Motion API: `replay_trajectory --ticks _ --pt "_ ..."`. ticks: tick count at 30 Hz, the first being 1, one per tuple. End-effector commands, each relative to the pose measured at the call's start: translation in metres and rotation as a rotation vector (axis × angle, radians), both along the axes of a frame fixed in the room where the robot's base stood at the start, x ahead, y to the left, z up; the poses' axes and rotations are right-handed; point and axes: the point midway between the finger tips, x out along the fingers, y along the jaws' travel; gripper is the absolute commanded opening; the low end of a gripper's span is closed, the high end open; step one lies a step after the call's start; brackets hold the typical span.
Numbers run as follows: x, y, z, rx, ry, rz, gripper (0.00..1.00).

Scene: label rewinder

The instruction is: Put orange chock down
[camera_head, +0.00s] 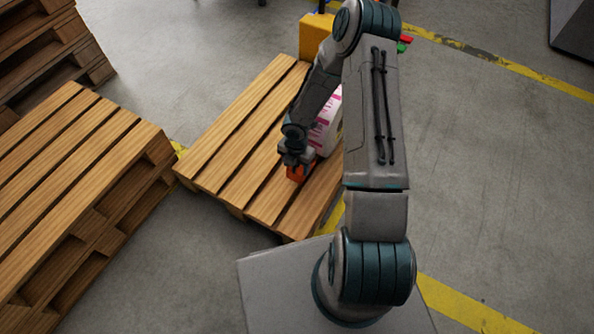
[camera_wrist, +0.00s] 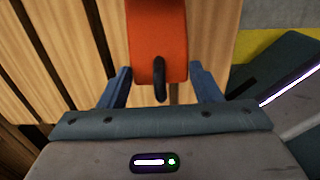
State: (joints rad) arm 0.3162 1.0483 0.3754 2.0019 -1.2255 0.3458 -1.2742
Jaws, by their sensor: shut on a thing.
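The orange chock (camera_head: 297,173) is under my gripper, low over or on the middle wooden pallet (camera_head: 233,130). I cannot tell whether it touches the slats. In the wrist view the chock (camera_wrist: 157,38) sits between the fingers, with a dark loop on its near face. My gripper (camera_head: 294,160) is shut on the chock, and its two blue fingers show on either side in the wrist view (camera_wrist: 160,85).
Another pallet (camera_head: 75,190) lies at the left, with stacked pallets (camera_head: 45,50) behind it. A yellow thing (camera_head: 316,36) stands at the middle pallet's far end. Yellow floor lines (camera_head: 455,300) run past on the right, where the grey floor (camera_head: 490,170) is clear.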

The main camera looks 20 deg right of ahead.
Motion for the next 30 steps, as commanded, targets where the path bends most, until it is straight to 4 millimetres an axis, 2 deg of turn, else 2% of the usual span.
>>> replay_trajectory --ticks 1,5,19,20,21,22,30 --pt "0.0 0.0 -0.014 0.0 0.001 0.001 0.35" --pt "0.0 0.0 -0.036 0.001 0.001 0.001 0.35" --pt "0.003 -0.003 -0.04 -0.001 0.0 0.0 0.35" --pt "0.003 -0.003 -0.039 -0.001 0.001 0.0 0.63" --pt "0.003 -0.003 -0.039 -0.001 0.001 0.0 0.75" --pt "0.003 -0.003 -0.039 -0.001 0.001 0.0 0.8" --pt "0.002 -0.003 -0.038 -0.001 0.001 0.0 0.8"
